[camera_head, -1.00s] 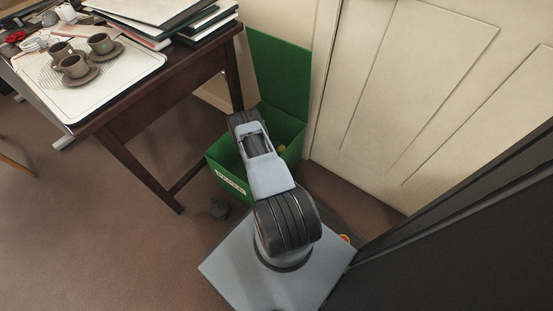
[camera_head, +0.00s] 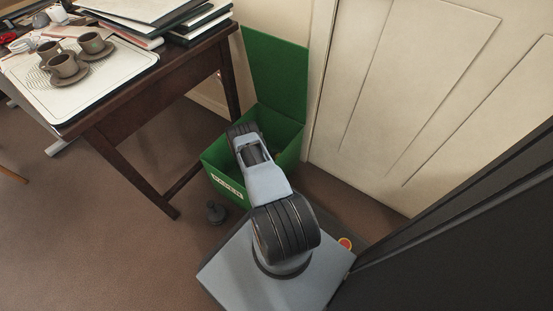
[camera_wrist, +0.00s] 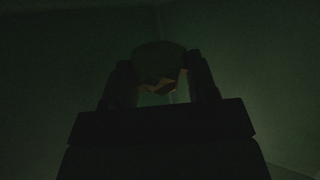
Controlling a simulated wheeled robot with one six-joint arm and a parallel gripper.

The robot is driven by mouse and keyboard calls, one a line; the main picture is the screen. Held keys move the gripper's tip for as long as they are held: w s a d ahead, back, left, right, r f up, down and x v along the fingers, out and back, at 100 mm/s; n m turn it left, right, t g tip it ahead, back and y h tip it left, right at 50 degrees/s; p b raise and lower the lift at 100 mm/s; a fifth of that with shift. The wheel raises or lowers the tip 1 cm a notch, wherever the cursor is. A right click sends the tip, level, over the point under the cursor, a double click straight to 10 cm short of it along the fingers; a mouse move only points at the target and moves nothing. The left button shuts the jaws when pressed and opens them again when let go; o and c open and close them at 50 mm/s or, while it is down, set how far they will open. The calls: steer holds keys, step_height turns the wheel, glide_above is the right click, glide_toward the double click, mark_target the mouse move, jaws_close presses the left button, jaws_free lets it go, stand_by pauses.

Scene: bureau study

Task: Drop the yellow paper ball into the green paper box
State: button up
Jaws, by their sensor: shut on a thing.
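The green paper box (camera_head: 228,187) stands on the floor with its lid (camera_head: 278,72) raised against the wall. My arm reaches over its near side and down into it, hiding much of the inside. In the wrist view the picture is very dark, with dim green box walls all round. There my gripper (camera_wrist: 161,80) is shut on a crumpled ball, the yellow paper ball (camera_wrist: 158,62), which looks dark olive in the shade. The ball sits between both fingers. In the head view the gripper and ball are hidden behind my arm and the box.
A dark wooden desk (camera_head: 131,102) stands left of the box, with a tray (camera_head: 112,82) of brown cups and stacked books. A cream door (camera_head: 410,90) is at the right. A small dark object (camera_head: 216,212) lies on the floor by the box. Open floor is at left.

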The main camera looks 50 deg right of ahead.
mark_target(276, 157)
steer(key=shift+f, duration=0.35)
steer(key=shift+r, duration=0.1)
steer(key=o, duration=0.9)
steer(key=shift+r+p, duration=0.45)
steer(key=shift+r, duration=0.1)
steer(key=p+v, duration=0.2)
steer(key=v, duration=0.4)
steer(key=shift+r, duration=0.15)
steer(key=shift+w+a+r+p, duration=0.25)
steer(key=shift+w+a+p, duration=0.15)
steer(key=shift+a, duration=0.2)
